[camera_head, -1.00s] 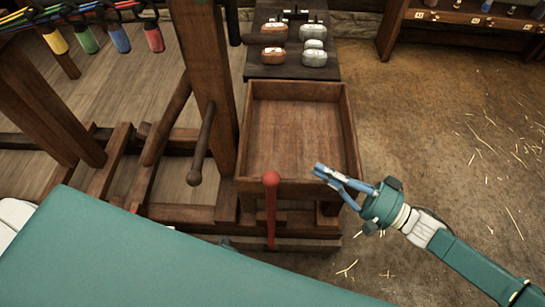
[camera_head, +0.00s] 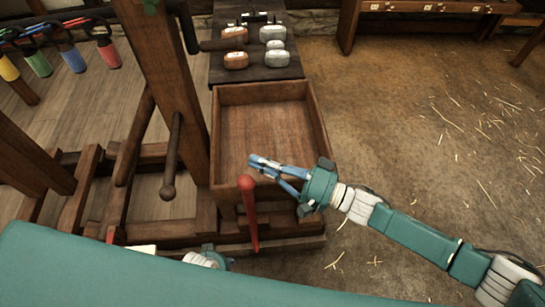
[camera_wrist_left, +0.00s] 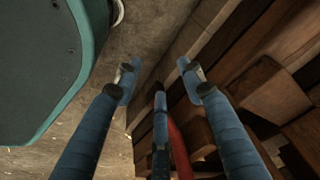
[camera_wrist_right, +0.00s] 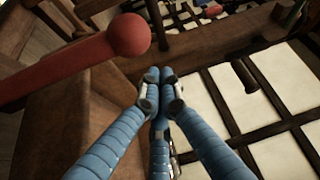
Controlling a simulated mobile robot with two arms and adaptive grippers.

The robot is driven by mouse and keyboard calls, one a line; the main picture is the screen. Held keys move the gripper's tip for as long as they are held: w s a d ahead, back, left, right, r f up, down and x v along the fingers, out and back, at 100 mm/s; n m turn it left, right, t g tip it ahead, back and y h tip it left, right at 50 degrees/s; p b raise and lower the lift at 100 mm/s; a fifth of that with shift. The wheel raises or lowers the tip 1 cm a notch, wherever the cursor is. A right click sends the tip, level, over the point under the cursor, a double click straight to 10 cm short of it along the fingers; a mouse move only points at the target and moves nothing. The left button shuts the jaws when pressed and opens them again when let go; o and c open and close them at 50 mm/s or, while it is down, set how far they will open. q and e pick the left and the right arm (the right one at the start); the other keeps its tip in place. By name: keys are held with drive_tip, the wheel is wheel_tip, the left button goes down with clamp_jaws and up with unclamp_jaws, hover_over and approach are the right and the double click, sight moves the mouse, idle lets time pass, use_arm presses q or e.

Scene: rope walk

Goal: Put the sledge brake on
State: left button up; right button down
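A red lever with a round knob (camera_head: 247,184) stands at the front of the wooden sledge frame, probably the brake. It also shows at the upper left in the right wrist view (camera_wrist_right: 130,38) and partly behind the fingers in the left wrist view (camera_wrist_left: 181,152). My right gripper (camera_head: 256,163) comes in from the right, its fingertips close by the knob in the picture. In the right wrist view (camera_wrist_right: 160,76) its fingertips meet, with nothing visible between them. My left gripper (camera_wrist_left: 160,70) is open, low beside the frame. Its fingers are hidden in the head view.
An open wooden tray (camera_head: 318,120) is empty beside the lever. A dark wooden handle (camera_head: 170,160) hangs left of it. Several copper and silver weights (camera_head: 236,60) sit on a dark board behind. Coloured bobbins (camera_head: 73,58) hang at upper left.

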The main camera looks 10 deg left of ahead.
use_arm(q)
drive_tip(key=shift+s+a+f, duration=0.15)
drive_tip(key=shift+s+f, duration=0.65)
drive_tip(key=shift+s, duration=0.15)
use_arm(e)
drive_tip(key=shift+s+d, duration=0.1)
drive_tip(key=shift+s, duration=0.8)
use_arm(q)
drive_tip(key=shift+w+r, duration=0.15)
drive_tip(key=shift+w, duration=0.05)
